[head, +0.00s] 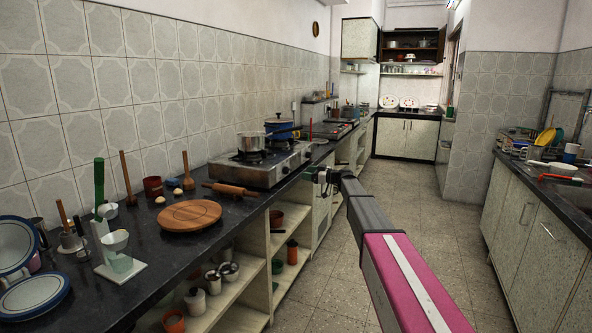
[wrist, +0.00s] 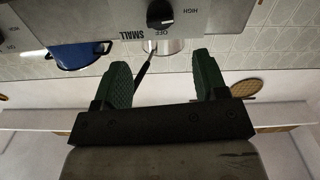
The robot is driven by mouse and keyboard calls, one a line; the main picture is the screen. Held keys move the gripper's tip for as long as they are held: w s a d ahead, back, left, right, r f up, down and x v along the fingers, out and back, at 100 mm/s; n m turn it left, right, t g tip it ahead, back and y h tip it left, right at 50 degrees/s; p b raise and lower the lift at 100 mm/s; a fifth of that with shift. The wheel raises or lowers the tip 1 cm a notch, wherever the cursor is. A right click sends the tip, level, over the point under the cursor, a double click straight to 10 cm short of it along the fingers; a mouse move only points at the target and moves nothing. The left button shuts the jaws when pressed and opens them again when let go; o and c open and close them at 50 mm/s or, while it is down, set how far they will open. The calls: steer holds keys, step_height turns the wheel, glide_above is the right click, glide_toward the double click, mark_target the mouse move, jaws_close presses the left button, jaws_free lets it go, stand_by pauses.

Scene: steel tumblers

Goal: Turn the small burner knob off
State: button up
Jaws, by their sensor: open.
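The stove (head: 262,168) is a steel two-burner cooktop on the dark counter, with its front panel facing the aisle. In the wrist view its steel panel (wrist: 225,22) crosses the top, seen upside down. A black knob (wrist: 159,14) with a pale pointer mark sits there, near the labels SMALL, OFF and HIGH. The top of the knob is close to the picture edge. My gripper (wrist: 162,68) is open and empty, its green fingers apart and the knob beyond them, roughly centred between them. In the head view my gripper (head: 322,176) is in front of the stove's right end.
A steel pot (head: 250,141) and a blue pot (head: 281,128) stand on the stove. A rolling pin (head: 230,190) and round wooden board (head: 189,215) lie nearer on the counter. Open shelves are below. The aisle floor (head: 412,190) is clear.

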mark_target(290, 170)
steer(key=x, duration=1)
steer(key=shift+w+a, duration=0.1)
steer(key=shift+a, duration=0.25)
steer(key=c, duration=0.9)
